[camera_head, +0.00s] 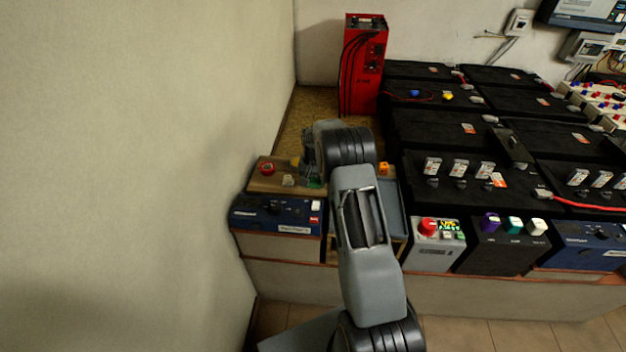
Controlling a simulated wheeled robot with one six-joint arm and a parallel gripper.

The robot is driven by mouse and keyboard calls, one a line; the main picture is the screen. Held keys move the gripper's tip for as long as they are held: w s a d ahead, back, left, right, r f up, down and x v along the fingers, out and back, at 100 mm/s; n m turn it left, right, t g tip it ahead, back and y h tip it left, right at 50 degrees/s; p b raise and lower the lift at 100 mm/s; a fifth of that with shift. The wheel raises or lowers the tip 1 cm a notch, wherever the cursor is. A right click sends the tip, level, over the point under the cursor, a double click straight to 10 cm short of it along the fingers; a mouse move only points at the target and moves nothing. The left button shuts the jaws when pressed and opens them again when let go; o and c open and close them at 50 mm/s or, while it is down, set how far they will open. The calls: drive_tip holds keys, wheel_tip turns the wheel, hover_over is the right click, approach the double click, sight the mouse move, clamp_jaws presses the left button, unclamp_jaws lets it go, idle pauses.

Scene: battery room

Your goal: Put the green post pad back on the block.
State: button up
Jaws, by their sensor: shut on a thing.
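My gripper (313,178) points down at the right end of the wooden block (262,184), partly hidden behind my own wrist. It is shut on the green post pad (315,183), of which only a small green patch shows below the fingers. I cannot tell whether the pad touches the block. A red pad (267,169) sits on the left part of the block. A small pale piece (288,181) is near its front edge, and a yellow piece (295,161) is near its back edge.
A blue box (275,214) stands in front of the block. The wall is close on the left. A tall red unit (362,65) stands behind, and black batteries (440,130) fill the right. A grey tray (392,209) and an orange piece (384,168) lie right of my arm.

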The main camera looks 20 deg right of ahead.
drive_tip(key=o, duration=0.9)
wheel_tip(320, 180, up, 12)
drive_tip(key=p, duration=0.1)
drive_tip(key=s+a+r+n+t, duration=0.1)
drive_tip(key=s+a+r+n, duration=0.2)
drive_tip(key=s+a+r, duration=0.6)
drive_tip(key=s+a+n+t, duration=0.2)
drive_tip(key=s+a+n, duration=0.1)
drive_tip(key=s, duration=1.7)
drive_tip(key=shift+s+a, duration=0.2)
drive_tip(key=shift+s, duration=0.1)
